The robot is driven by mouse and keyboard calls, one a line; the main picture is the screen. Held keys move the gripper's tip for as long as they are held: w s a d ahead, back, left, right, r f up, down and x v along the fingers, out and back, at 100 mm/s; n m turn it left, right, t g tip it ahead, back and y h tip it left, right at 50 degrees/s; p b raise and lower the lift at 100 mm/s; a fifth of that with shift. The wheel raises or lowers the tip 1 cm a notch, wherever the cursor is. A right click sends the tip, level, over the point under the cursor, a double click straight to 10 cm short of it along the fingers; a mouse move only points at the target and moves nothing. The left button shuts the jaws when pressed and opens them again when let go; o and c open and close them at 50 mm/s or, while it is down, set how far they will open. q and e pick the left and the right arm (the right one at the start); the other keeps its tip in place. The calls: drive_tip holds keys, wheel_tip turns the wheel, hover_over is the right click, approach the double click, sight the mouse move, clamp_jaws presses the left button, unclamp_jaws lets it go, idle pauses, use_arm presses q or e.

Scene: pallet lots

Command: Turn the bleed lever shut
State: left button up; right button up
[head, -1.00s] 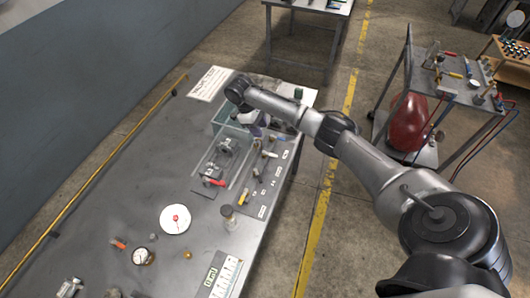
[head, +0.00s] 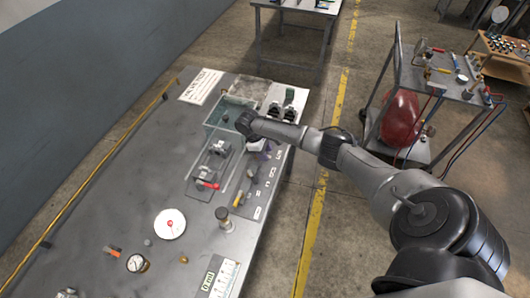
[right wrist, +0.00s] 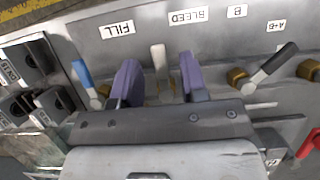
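In the right wrist view a pale, off-white lever (right wrist: 158,58) stands upright on a brass valve, between the FILL label (right wrist: 117,29) and the BLEED label (right wrist: 187,16). My right gripper (right wrist: 158,68) is open, with one purple finger on each side of this lever. Contact cannot be made out. A blue-handled lever (right wrist: 82,72) is left of the fingers and a black-and-grey lever (right wrist: 270,63) is right of them. In the head view my right gripper (head: 260,147) is over the valve row at the bench's right edge and hides part of it. My left gripper is not in view.
A clear tank (head: 222,112) and a fixture with a red handle (head: 207,185) sit beside the valve row. A white disc (head: 169,232), a gauge (head: 138,263) and a jar (head: 223,216) lie nearer. A cart (head: 450,80) stands at the right. The bench's left side is largely clear.

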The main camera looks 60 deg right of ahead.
drive_tip(key=shift+c, duration=0.2)
drive_tip(key=shift+c, duration=0.8)
clamp_jaws()
